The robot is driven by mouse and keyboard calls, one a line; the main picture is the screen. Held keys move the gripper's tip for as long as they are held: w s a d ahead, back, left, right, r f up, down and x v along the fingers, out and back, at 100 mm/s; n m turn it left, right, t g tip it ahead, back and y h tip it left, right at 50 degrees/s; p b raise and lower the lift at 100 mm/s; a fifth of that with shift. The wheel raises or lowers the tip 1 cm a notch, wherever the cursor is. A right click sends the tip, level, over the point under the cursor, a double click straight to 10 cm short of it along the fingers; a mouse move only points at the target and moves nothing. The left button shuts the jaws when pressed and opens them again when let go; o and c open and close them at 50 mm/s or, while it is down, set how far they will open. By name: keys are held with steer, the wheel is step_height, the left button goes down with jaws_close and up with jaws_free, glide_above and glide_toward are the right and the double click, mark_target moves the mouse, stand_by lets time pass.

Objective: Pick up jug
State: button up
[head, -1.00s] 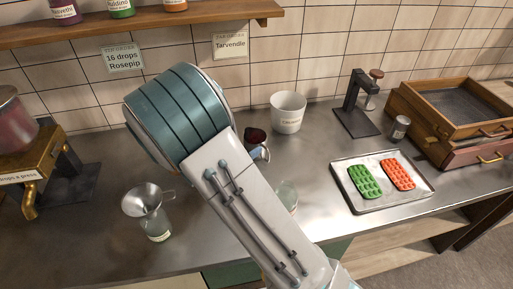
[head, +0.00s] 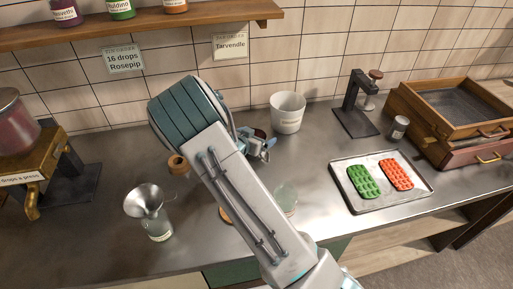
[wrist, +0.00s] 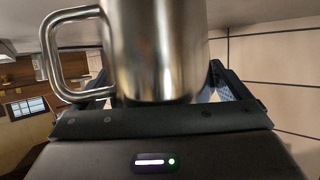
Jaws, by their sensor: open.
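The jug (wrist: 155,45) is a shiny metal vessel with a loop handle (wrist: 52,50) on the left in the wrist view. It fills the upper middle of that view, very close, and its top is cut off. My gripper (wrist: 160,97) is open, with one finger on either side of the jug's lower part. I cannot tell whether the fingers touch it. In the head view my gripper (head: 258,147) is partly behind my arm, over the counter near the white bucket. The jug is largely hidden there.
A white bucket (head: 287,113) stands just behind my gripper. A glass bottle with a metal funnel (head: 148,201) stands to the left. A tray (head: 408,199) with green and orange molds lies at right. A black stand (head: 352,112) is behind it. A shelf (head: 150,22) hangs above.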

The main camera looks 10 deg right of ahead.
steer(key=c, duration=1.3)
steer(key=shift+o, duration=0.2)
steer(key=shift+r, duration=0.6)
step_height(320, 180, up, 3)
steer(key=shift+f+b, duration=0.2)
steer(key=shift+b, duration=0.1)
steer(key=s+d+r, duration=0.2)
steer(key=s, duration=0.1)
steer(key=s+d+r+b, duration=0.1)
steer(key=s+r, duration=0.1)
steer(key=s, duration=0.2)
steer(key=s+d+r, duration=0.2)
steer(key=s+r, duration=0.1)
steer(key=shift+s+d+r, duration=0.1)
steer(key=shift+s+d, duration=0.05)
steer(key=shift+d, duration=0.2)
